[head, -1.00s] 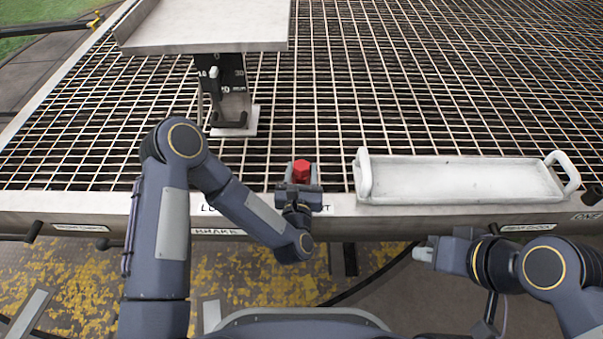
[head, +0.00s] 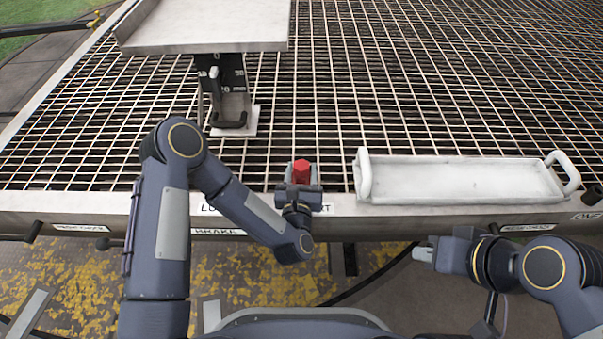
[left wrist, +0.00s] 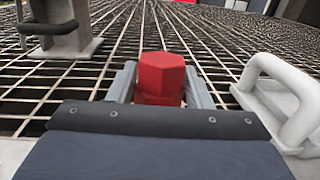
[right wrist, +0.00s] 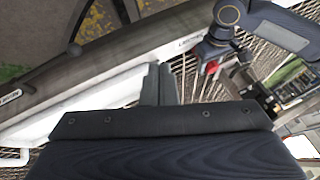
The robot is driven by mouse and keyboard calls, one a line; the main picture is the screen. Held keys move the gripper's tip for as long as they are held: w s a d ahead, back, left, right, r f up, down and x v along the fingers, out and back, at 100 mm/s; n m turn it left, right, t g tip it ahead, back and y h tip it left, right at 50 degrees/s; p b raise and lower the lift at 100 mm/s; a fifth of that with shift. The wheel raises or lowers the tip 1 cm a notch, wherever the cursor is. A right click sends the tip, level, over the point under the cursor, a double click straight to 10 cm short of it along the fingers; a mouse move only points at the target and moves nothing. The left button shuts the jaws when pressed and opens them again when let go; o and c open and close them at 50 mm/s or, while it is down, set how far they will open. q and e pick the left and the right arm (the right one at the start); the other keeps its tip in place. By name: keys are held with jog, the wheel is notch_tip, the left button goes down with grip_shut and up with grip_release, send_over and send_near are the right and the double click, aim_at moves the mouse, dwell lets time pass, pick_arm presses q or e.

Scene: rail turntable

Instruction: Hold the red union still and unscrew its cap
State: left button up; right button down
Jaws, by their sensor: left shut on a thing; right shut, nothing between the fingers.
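The red union (head: 301,172) stands upright at the front edge of the grating in the head view. Its six-sided red top shows close up in the left wrist view (left wrist: 161,76). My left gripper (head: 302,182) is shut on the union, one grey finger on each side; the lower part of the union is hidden. My right gripper (head: 424,254) is shut and empty in front of the table edge, to the right of and apart from the union. In the right wrist view its fingers (right wrist: 159,84) are together. The seam between cap and body cannot be made out.
A white tray (head: 455,194) with raised end handles lies on the grating right of the union. A metal stand with a hook (head: 230,122) and a flat plate (head: 205,30) stands behind left. Labels and dark knobs line the front rail (head: 400,217). The grating behind is open.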

jog(key=c, duration=2.1)
grip_release()
jog(key=shift+o, duration=1)
jog(key=shift+w+r, duration=0.1)
jog(key=o, duration=0.7)
jog(key=w+r+n, duration=0.1)
jog(key=w, duration=0.1)
jog(key=w+r+n+g, duration=0.1)
jog(key=w, duration=0.1)
jog(key=w+r+n, duration=0.1)
jog(key=w, duration=0.1)
jog(key=shift+w+a+r, duration=0.2)
jog(key=shift+w+r, duration=0.05)
jog(key=shift+r, duration=0.15)
jog(key=shift+c, duration=0.2)
jog(key=n+g+h, duration=0.2)
jog(key=n+g, duration=0.2)
jog(key=n, duration=0.7)
send_over(302, 165)
jog(key=d, duration=0.2)
notch_tip(302, 165, down, 3)
jog(key=f, duration=0.3)
jog(key=a+f, duration=0.1)
jog(key=f, duration=0.3)
jog(key=a+f, duration=0.1)
jog(key=f, duration=0.3)
jog(key=shift+f, duration=0.2)
jog(key=shift+c, duration=0.3)
